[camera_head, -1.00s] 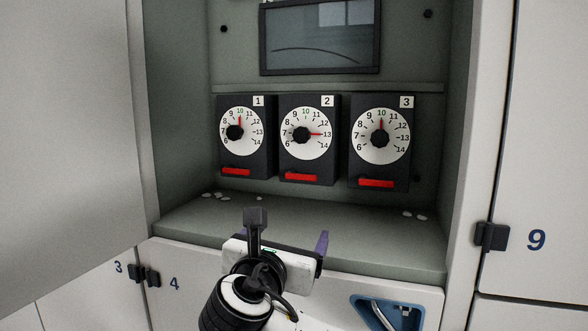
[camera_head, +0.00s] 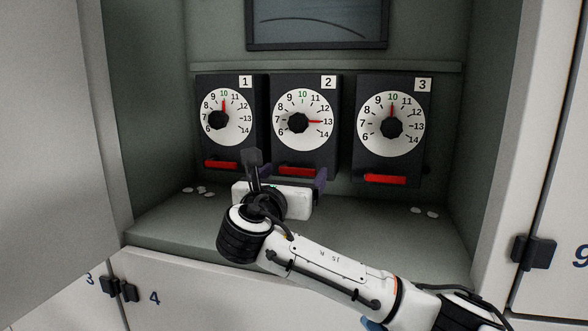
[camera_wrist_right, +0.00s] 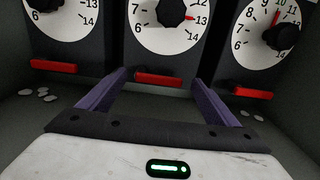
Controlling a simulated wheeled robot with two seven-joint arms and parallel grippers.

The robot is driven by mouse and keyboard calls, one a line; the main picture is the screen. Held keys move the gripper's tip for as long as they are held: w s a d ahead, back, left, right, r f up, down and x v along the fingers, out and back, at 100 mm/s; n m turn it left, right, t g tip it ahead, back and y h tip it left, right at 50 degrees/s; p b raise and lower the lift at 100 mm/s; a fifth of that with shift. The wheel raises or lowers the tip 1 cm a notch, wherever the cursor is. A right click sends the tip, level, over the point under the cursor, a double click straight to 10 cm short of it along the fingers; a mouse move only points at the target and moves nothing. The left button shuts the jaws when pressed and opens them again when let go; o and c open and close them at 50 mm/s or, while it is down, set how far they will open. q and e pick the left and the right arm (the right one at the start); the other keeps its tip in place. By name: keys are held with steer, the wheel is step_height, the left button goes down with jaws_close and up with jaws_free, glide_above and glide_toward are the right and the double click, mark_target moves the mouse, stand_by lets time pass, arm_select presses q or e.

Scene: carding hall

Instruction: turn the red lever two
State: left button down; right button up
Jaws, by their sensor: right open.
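The red lever two (camera_head: 300,171) is a horizontal red bar at the foot of the black box marked 2 (camera_head: 328,81). In the right wrist view the lever (camera_wrist_right: 158,78) shows between and beyond my two purple fingers. The dial of box two (camera_head: 303,121) has a red pointer at 13. My right gripper (camera_head: 286,176) is open and empty, just in front of and below lever two; in the right wrist view its fingers (camera_wrist_right: 152,92) stand either side of the lever. Part of the lever is hidden by the gripper in the head view. My left gripper is not in view.
Red lever one (camera_head: 221,165) and red lever three (camera_head: 386,179) sit on the neighbouring boxes. Several pale pebble-like bits (camera_head: 200,191) lie on the shelf. A cabinet door (camera_head: 45,140) stands at the left. The shelf front is clear at the left.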

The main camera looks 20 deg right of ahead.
steer(key=shift+w+d+r, duration=0.1)
steer(key=shift+w+d, duration=0.3)
steer(key=shift+w, duration=0.25)
steer(key=c, duration=1.5)
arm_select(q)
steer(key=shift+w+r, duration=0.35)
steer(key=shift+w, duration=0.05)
arm_select(e)
steer(key=shift+o, duration=0.2)
steer(key=shift+f+m, duration=0.25)
steer(key=shift+m, duration=0.05)
steer(key=shift+f+m, duration=0.3)
steer(key=shift+m, duration=0.5)
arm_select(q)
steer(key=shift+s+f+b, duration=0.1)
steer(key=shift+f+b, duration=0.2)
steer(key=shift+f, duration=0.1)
arm_select(e)
steer(key=shift+f+m, duration=0.4)
steer(key=shift+m, duration=0.8)
steer(key=shift+f+m, duration=0.35)
steer(key=shift+m, duration=0.85)
